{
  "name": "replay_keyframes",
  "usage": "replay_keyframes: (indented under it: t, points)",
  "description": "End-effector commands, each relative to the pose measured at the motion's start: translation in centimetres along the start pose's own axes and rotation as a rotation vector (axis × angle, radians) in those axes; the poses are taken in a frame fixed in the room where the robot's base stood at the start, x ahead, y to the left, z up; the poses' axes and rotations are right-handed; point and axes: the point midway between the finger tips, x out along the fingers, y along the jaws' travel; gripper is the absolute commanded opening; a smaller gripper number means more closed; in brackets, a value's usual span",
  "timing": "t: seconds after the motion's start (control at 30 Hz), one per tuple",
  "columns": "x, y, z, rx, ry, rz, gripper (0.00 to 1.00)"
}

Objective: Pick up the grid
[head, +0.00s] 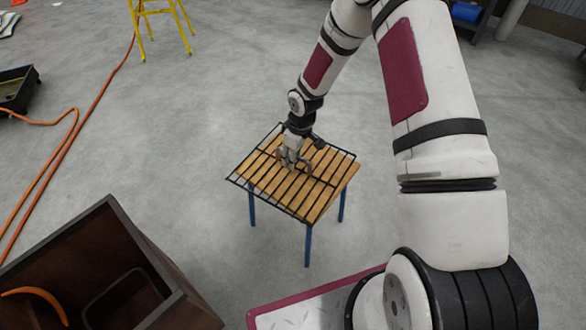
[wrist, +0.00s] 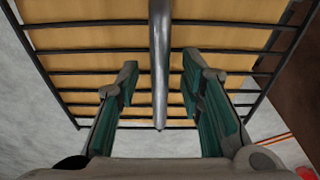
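The grid (head: 330,150) is a black wire rack with parallel bars. It lies over the wooden top of a small table (head: 353,178) with blue legs and overhangs its edges. In the wrist view, the grid (wrist: 100,51) shows dark bars across the wood. My gripper (head: 293,166) is above the middle of the grid, pointing down. In the wrist view, my gripper (wrist: 160,80) is open, with its two green-padded fingers apart. A grey metal rod (wrist: 160,60) runs between the fingers, apart from both pads. I cannot tell whether it belongs to the grid or whether the fingertips touch the bars.
A dark brown open box (head: 130,240) stands at the front left, with an orange curved thing (head: 35,295) inside. An orange hose (head: 85,125) runs along the floor at left. A yellow stand (head: 163,25) and a black tray (head: 18,85) are farther back. Floor around the table is mostly clear.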

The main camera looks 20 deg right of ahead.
Motion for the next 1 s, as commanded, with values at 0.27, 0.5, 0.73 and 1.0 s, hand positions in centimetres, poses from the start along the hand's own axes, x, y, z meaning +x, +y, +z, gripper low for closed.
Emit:
replay_keyframes:
  t: [0.27, 0.5, 0.73, 1.0]
  points:
    - [-0.1, 0.0, 0.0, 0.000, 0.000, 0.000, 0.01]
    - [-0.2, 0.1, -0.1, 0.000, 0.002, 0.002, 0.00]
    - [-0.3, 0.1, -0.1, 0.000, 0.002, 0.002, 0.00]
    - [-2.2, 0.1, -0.4, -0.001, 0.003, 0.003, 0.00]
